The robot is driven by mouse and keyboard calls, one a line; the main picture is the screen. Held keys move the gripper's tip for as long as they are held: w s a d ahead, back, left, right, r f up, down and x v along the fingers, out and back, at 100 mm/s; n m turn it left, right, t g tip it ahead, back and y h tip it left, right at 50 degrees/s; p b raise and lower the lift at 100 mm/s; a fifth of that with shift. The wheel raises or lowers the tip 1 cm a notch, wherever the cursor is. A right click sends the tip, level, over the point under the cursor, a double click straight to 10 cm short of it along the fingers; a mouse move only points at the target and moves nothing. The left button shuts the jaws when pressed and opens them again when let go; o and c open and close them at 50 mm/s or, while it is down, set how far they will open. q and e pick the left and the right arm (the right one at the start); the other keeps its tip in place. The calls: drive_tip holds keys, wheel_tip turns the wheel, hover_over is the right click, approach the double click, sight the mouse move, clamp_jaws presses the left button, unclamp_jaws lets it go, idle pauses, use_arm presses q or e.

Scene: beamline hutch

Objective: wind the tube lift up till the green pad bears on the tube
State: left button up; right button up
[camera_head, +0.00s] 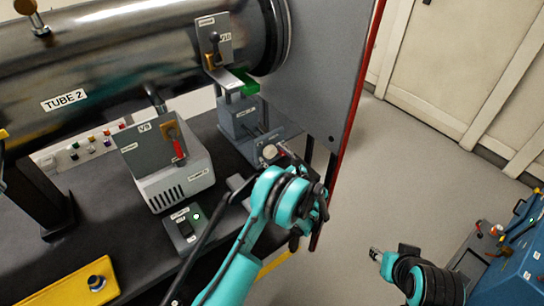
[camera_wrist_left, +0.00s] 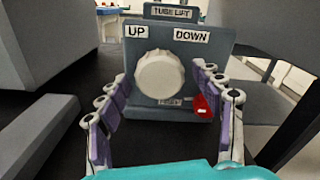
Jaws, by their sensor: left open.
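The dark steel tube (camera_head: 100,60), labelled TUBE 2, lies across the upper left of the head view. The green pad (camera_head: 250,86) is under its right end; I cannot tell whether they touch. The grey lift body (camera_head: 238,118) is below the pad. In the left wrist view, the tube lift panel (camera_wrist_left: 195,65) has UP at left, DOWN at right, a pale round knob (camera_wrist_left: 159,77) and a red lever (camera_wrist_left: 207,105) at lower right. My left gripper (camera_wrist_left: 162,88) is open, its fingers either side of the knob. My right gripper (camera_head: 377,254) is small and unclear, away from the bench.
A grey box with a red-handled valve (camera_head: 178,150) and a small switch box (camera_head: 186,228) stand left of my left arm. A red-edged panel (camera_head: 352,120) rises just right of the lift. A blue cabinet (camera_head: 520,265) stands at lower right, with clear floor between.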

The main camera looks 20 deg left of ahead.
use_arm(q)
drive_tip(key=shift+w+a, duration=0.3)
drive_tip(key=shift+a, duration=0.1)
drive_tip(key=c, duration=1.1)
drive_tip(key=shift+n, duration=0.6)
drive_tip(key=shift+c, duration=0.2)
drive_tip(key=o, duration=1.1)
drive_tip(key=shift+o, duration=0.2)
drive_tip(key=shift+d, duration=0.1)
drive_tip(key=v, duration=1.2)
